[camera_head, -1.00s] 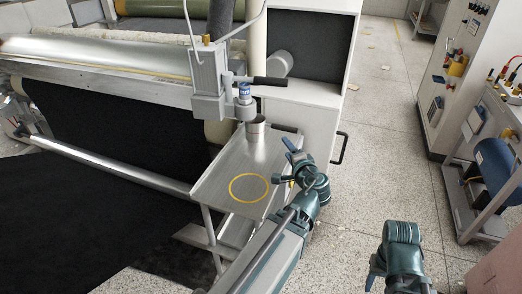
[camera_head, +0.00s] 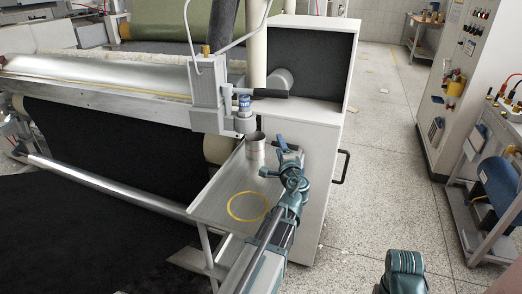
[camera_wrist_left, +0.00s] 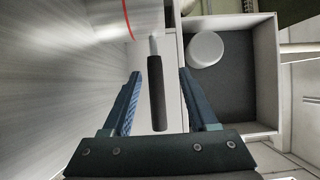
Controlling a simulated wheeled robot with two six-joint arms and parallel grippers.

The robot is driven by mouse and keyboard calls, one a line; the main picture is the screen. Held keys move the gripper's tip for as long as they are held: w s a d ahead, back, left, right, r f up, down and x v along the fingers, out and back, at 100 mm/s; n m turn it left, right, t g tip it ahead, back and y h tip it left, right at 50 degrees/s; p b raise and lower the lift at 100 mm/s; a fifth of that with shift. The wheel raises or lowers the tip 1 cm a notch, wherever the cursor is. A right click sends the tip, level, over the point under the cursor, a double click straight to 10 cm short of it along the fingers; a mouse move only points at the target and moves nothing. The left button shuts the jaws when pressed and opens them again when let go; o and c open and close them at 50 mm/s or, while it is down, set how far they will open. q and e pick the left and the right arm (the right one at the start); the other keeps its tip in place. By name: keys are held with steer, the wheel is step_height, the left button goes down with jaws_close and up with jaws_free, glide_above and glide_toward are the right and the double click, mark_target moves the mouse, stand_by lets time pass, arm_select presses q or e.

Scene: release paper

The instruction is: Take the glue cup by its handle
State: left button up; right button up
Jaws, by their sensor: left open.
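The glue cup (camera_head: 256,146) is a small metal cylinder standing at the back of the metal shelf (camera_head: 218,205), under the dispenser nozzle. In the left wrist view the cup (camera_wrist_left: 105,18) fills the top left, with a red line on its side. Its black handle (camera_wrist_left: 157,95) on a thin metal rod points toward me, between my open left fingers (camera_wrist_left: 158,85) and apart from both. In the head view my left gripper (camera_head: 284,148) is just right of the cup and hides the handle. My right arm shows at the bottom right; its jaws are not clear.
The dispenser (camera_head: 210,100) with a black lever (camera_head: 270,93) hangs above the cup. A yellow ring (camera_head: 248,206) marks the bare front of the shelf. A white cabinet (camera_head: 318,175) stands close right of my left gripper.

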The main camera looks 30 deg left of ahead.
arm_select(q)
steer(key=shift+f+b+x, duration=0.15)
steer(key=shift+x, duration=1.35)
steer(key=shift+f+b+x, duration=0.15)
steer(key=shift+x, duration=1.3)
steer(key=shift+s, duration=0.15)
jaws_close()
